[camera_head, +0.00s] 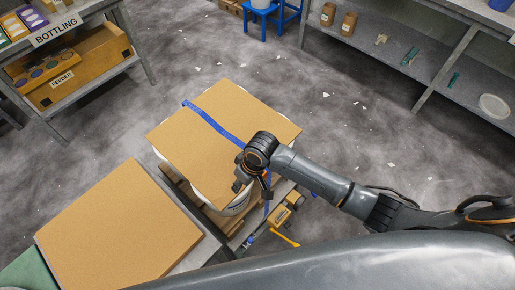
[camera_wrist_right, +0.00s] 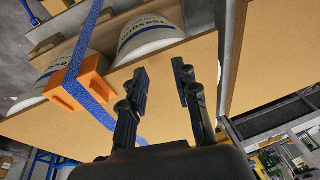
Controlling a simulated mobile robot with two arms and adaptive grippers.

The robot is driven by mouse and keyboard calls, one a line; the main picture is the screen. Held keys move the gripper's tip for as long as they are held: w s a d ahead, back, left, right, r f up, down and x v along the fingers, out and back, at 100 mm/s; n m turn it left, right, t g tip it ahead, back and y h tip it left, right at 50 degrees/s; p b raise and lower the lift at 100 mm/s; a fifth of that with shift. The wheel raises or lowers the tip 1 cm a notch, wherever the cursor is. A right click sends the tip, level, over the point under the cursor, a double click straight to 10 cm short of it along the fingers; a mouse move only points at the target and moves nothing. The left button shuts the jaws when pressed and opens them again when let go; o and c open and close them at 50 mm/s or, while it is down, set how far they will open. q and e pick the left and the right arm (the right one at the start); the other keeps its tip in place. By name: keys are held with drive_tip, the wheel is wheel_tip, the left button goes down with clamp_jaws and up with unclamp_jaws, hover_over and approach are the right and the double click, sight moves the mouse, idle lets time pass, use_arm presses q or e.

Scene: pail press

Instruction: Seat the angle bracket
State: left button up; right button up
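An orange angle bracket (camera_wrist_right: 78,84) shows in the wrist view at the edge of a brown board (camera_wrist_right: 38,128). A blue strap (camera_wrist_right: 88,45) runs across it; I cannot tell whether it sits flush. My right gripper (camera_wrist_right: 162,75) is open and empty, to the right of the bracket and apart from it. In the head view the right gripper (camera_head: 240,185) is at the near right edge of the board (camera_head: 215,120), which lies on white pails with the strap (camera_head: 207,117) over it. The bracket is not distinguishable there. My left gripper is not in view.
A stack of brown sheets (camera_head: 120,225) lies at the lower left. A yellow-brown tool with an orange handle (camera_head: 284,237) is beside the pails. White pails (camera_wrist_right: 150,35) show beyond the board edge. Shelves (camera_head: 420,65) stand at the back right; the floor between is open.

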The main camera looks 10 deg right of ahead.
drive_tip(key=w+d+r+h, duration=0.1)
drive_tip(key=w+d+r, duration=0.1)
drive_tip(key=w+d, duration=0.1)
drive_tip(key=w+d+r+g+h+p, duration=0.1)
drive_tip(key=w+d+r, duration=0.2)
drive_tip(key=shift+d+r+h, duration=0.2)
drive_tip(key=shift+r+h, duration=0.15)
drive_tip(key=shift+h, duration=0.05)
wheel_tip(320, 180, down, 6)
drive_tip(key=b, duration=0.6)
drive_tip(key=shift+r, duration=0.25)
drive_tip(key=shift+f+b, duration=0.65)
drive_tip(key=shift+f, duration=0.55)
clamp_jaws()
drive_tip(key=shift+r, duration=0.1)
wheel_tip(320, 180, up, 4)
drive_tip(key=p, duration=0.5)
